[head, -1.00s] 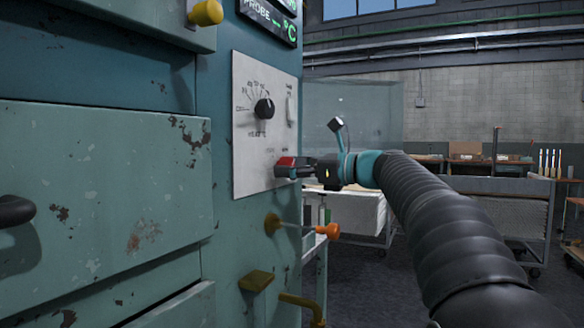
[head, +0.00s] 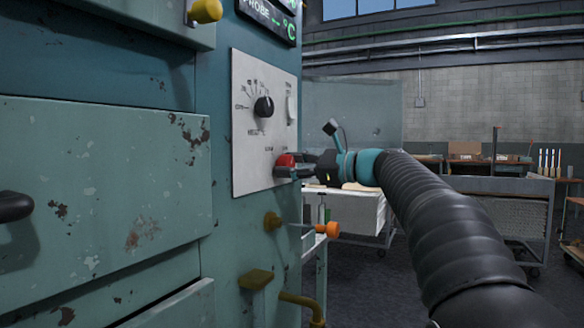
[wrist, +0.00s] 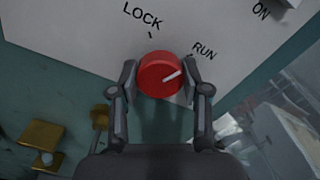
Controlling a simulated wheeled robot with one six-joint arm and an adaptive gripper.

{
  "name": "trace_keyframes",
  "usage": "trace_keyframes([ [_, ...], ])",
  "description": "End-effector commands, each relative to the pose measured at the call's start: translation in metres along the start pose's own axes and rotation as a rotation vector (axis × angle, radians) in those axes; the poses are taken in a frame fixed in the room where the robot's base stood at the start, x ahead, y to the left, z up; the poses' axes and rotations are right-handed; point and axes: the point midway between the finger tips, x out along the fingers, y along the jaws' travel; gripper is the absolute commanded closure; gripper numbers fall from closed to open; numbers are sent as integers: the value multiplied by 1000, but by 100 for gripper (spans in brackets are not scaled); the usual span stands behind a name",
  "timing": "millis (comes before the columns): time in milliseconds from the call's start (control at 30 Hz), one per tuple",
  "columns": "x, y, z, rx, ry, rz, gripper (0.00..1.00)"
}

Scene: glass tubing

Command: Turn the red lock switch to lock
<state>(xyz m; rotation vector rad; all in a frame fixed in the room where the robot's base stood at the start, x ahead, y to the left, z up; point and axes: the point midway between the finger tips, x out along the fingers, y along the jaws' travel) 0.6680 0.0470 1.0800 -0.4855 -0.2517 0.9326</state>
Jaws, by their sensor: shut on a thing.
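The red lock switch (wrist: 160,74) is a round red knob with a white pointer line on its face. It sits on the white control panel (wrist: 75,48) below the LOCK and RUN labels. The white line points up and right, toward the RUN mark. My gripper (wrist: 160,82) is shut on the knob, one finger on its left side and one on its right. In the head view my gripper (head: 305,166) reaches the panel from the right, and the red knob (head: 285,160) shows at its tip.
A black heat knob (head: 264,107) and a white switch (head: 291,108) sit higher on the panel. Below are a brass fitting with an orange-handled rod (head: 327,229) and a yellow bracket (head: 256,280). Open floor lies to the right, with a cart beyond.

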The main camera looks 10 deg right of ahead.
Motion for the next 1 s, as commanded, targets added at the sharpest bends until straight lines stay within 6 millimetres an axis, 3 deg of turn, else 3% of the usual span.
trace_keyframes([
  [1000, 0, 3, -3, -953, -2, 5, 88],
])
